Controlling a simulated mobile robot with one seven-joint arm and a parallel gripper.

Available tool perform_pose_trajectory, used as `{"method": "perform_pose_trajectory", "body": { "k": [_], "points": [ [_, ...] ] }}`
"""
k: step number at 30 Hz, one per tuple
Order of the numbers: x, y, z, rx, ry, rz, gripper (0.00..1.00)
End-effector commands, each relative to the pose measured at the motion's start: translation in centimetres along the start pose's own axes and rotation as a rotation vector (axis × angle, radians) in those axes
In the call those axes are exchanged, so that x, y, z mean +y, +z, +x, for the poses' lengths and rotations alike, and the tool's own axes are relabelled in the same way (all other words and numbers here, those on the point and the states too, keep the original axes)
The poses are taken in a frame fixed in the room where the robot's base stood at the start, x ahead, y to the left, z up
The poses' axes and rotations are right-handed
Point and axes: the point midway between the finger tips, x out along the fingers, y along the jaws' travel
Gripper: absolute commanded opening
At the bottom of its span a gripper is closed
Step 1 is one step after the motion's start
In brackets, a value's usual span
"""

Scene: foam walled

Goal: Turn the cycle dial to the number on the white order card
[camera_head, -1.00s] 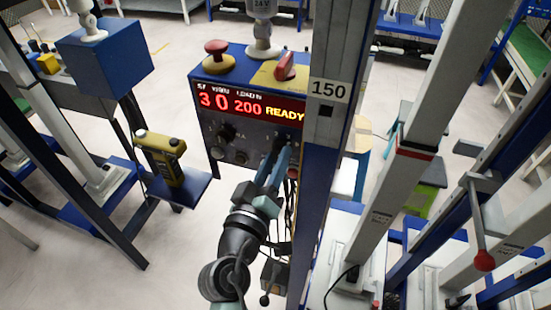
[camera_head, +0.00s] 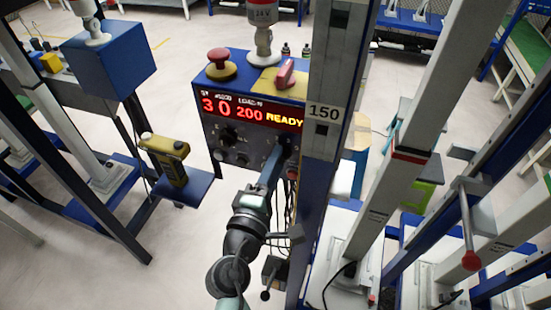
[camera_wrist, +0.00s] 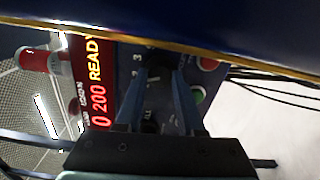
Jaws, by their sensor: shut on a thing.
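A blue and grey control box with a lit red and yellow display (camera_head: 250,112) reading 30, 200 and READY stands in the middle of the head view. My gripper (camera_head: 280,148) reaches its lower right front. In the wrist view my gripper (camera_wrist: 163,70) is shut on a dark dial (camera_wrist: 156,58), with small white numbers beside it. The fingers hide much of the dial, so I cannot read its setting. A second black knob (camera_head: 228,134) sits at the panel's left.
A red mushroom button (camera_head: 219,57) and a red switch (camera_head: 285,72) top the box. The blue post (camera_head: 318,190) stands close to my arm's right. A yellow device (camera_head: 165,150) rests on a blue shelf at left.

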Motion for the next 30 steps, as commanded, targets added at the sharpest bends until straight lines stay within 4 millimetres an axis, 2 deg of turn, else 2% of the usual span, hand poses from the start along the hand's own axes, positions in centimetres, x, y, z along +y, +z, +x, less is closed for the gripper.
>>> {"method": "perform_pose_trajectory", "body": {
  "k": [15, 22, 30],
  "points": [
    [0.11, -0.04, -0.04, 0.002, -0.001, -0.467, 0.00],
    [0.01, -0.04, -0.04, 0.002, -0.001, -0.609, 0.00],
    [-0.11, -0.04, -0.04, 0.002, -0.001, -0.696, 0.00]
  ]
}}
